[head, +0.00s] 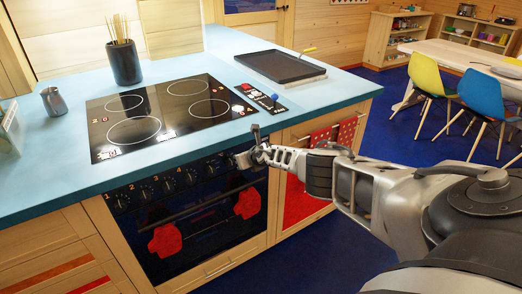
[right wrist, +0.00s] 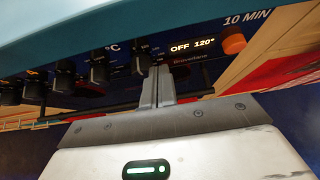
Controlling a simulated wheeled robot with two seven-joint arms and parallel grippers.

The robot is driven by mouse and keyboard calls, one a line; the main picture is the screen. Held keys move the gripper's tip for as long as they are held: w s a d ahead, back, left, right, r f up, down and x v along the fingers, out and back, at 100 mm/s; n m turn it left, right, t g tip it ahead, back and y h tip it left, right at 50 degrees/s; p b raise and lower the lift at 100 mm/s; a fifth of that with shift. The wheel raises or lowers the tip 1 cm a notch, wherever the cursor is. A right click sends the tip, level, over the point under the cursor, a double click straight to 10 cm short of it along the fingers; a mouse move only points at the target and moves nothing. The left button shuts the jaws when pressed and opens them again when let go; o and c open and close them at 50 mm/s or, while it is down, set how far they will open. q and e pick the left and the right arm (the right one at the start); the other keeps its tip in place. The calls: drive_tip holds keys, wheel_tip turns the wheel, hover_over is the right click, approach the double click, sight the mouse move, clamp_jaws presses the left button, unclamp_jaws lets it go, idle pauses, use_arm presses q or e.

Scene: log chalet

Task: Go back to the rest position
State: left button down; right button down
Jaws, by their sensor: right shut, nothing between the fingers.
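My right gripper (head: 252,150) reaches in from the right to the right end of the oven's (head: 185,215) control panel. In the right wrist view its two fingers (right wrist: 158,75) are together with nothing between them. Their tips are close to a black oven knob (right wrist: 142,62); I cannot tell whether they touch it. The panel beside them reads "OFF 120°", with an orange button (right wrist: 233,40) further right. My left gripper is not in view.
The blue counter (head: 65,165) overhangs the panel, just above my gripper. It carries a black hob (head: 165,112), a dark tray (head: 280,67), a utensil pot (head: 125,62) and a metal jug (head: 55,103). Red mitts (head: 165,240) hang at the oven door.

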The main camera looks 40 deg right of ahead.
drive_tip(key=shift+w+a+r, duration=0.1)
drive_tip(key=shift+w+r, duration=0.05)
drive_tip(key=shift+r, duration=0.1)
drive_tip(key=s+a+f+m+t+y, duration=0.1)
drive_tip(key=s+a+f+m, duration=0.4)
drive_tip(key=a, duration=0.8)
drive_tip(key=s+a+m+t, duration=0.2)
drive_tip(key=a+m, duration=0.5)
drive_tip(key=a, duration=0.6)
drive_tip(key=s+a+r+m+g, duration=0.1)
drive_tip(key=s+r+m+g, duration=0.2)
drive_tip(key=s+m, duration=0.6)
drive_tip(key=s+r+m+g+y, duration=0.1)
drive_tip(key=s+r+m+g, duration=0.25)
drive_tip(key=s, duration=1.05)
drive_tip(key=s+a+r+m+g, duration=0.15)
drive_tip(key=s+m+g, duration=0.25)
drive_tip(key=s+m, duration=0.55)
drive_tip(key=w+a+f+n+t+y, duration=0.2)
drive_tip(key=w+a+f+t, duration=0.2)
drive_tip(key=f+t, duration=0.3)
wheel_tip(320, 180, down, 2)
drive_tip(key=shift+f+n+y, duration=0.15)
drive_tip(key=shift+n+y, duration=0.15)
